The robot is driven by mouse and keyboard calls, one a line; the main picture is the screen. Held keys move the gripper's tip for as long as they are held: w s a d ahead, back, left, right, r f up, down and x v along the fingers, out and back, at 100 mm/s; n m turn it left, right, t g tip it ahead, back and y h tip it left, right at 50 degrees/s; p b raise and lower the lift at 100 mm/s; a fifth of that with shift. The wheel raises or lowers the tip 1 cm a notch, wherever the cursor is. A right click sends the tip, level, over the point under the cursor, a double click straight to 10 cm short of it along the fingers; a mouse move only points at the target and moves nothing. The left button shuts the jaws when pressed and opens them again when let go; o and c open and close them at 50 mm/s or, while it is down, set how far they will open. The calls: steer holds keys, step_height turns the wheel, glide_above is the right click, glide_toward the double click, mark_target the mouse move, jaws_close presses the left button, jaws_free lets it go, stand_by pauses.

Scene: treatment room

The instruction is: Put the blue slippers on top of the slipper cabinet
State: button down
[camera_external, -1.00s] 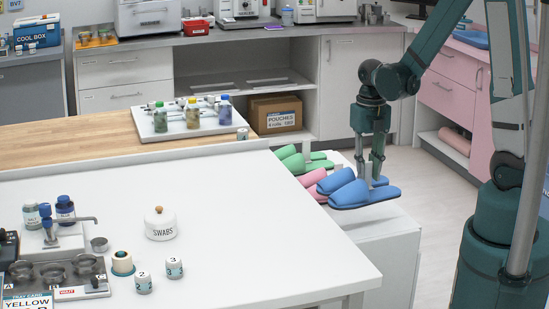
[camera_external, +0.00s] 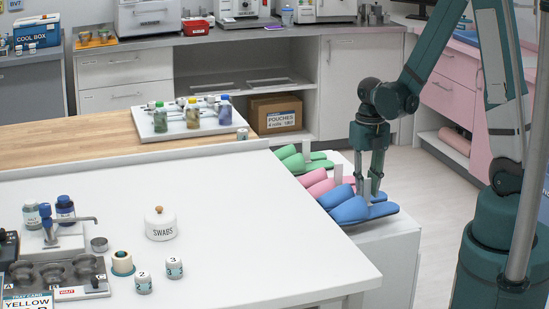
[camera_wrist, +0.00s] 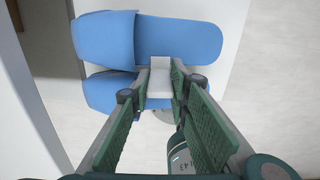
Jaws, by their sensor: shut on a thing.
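The blue slippers (camera_external: 358,206) are a pair lying side by side, with a pale upright tab between them. They are over the near end of the white slipper cabinet (camera_external: 388,246); they look level and at its top, but I cannot tell whether they fully rest on it. My gripper (camera_external: 368,188) points straight down and is shut on the pale tab. In the wrist view, my gripper (camera_wrist: 160,80) has the tab between its fingertips, with the blue slippers (camera_wrist: 180,38) on both sides of it.
Pink slippers (camera_external: 318,184) and green slippers (camera_external: 295,162) lie behind on the same cabinet, with similar pale tabs. The white table (camera_external: 250,250) borders the cabinet on the left. A swabs jar (camera_external: 161,226) stands on it. Floor is free to the right.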

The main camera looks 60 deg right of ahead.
steer(key=shift+f, duration=0.25)
steer(key=shift+f, duration=0.1)
steer(key=shift+f+b, duration=0.65)
steer(key=shift+f, duration=1.3)
steer(key=shift+f, duration=0.1)
steer(key=c, duration=2.2)
jaws_free()
steer(key=shift+o, duration=0.2)
steer(key=shift+r+p, duration=1.65)
steer(key=shift+r, duration=4.45)
